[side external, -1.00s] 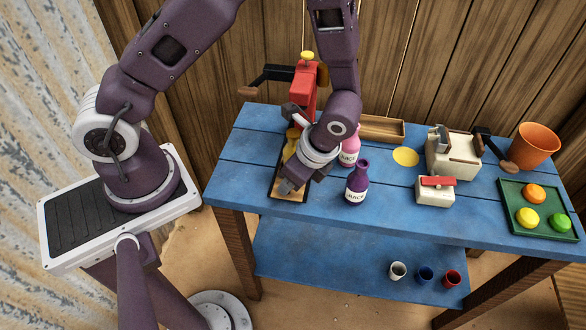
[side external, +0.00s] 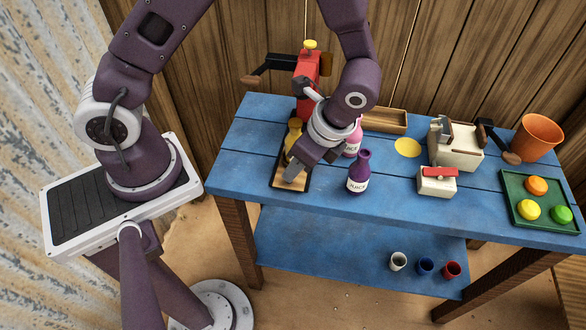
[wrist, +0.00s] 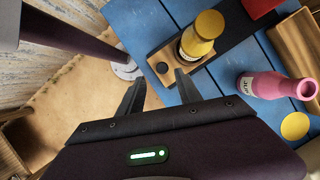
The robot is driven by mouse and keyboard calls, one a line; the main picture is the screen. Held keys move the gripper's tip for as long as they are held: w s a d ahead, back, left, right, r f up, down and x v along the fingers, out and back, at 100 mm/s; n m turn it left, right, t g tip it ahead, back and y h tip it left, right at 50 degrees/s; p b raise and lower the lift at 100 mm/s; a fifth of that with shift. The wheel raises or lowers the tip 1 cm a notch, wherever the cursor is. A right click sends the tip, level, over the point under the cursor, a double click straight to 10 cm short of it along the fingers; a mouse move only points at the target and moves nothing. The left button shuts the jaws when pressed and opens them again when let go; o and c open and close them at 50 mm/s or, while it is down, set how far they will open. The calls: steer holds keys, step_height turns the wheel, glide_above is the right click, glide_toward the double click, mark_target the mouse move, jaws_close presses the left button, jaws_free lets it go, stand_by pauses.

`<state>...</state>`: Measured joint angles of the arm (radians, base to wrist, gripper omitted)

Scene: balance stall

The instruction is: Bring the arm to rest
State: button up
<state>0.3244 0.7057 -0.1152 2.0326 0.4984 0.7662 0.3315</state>
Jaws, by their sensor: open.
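My gripper (side external: 292,172) is open and empty, low over the front end of a black-edged wooden board at the left of the blue table. In the wrist view its two dark fingers (wrist: 160,88) stand apart with nothing between them. A yellow bottle (wrist: 203,35) stands on the board, just beyond the fingertips; in the side view (side external: 292,138) my gripper partly covers it. A pink bottle (side external: 354,142) stands behind my wrist, and a purple bottle (side external: 358,174) stands to its right.
A red press (side external: 306,78) with a black handle rises behind the board. A wooden tray (side external: 384,121), yellow disc (side external: 407,147), cream machine (side external: 455,147), small cream box (side external: 436,181), orange pot (side external: 537,137) and green tray (side external: 512,187) with balls lie right. Several cups stand on the lower shelf.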

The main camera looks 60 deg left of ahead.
steer(key=s+a+r+n+t+h, duration=0.15)
steer(key=r+n, duration=0.25)
steer(key=r, duration=0.5)
steer(key=s+a+r+n+t+h, duration=0.1)
steer(key=s+a+r+n+t, duration=0.15)
steer(key=r, duration=0.65)
steer(key=s+r+n+t+h, duration=0.1)
steer(key=s+r+n+t, duration=0.2)
steer(key=s+r+n, duration=0.2)
steer(key=shift+s+r+n, duration=0.35)
steer(key=shift+s+n, duration=0.7)
steer(key=shift+s, duration=0.15)
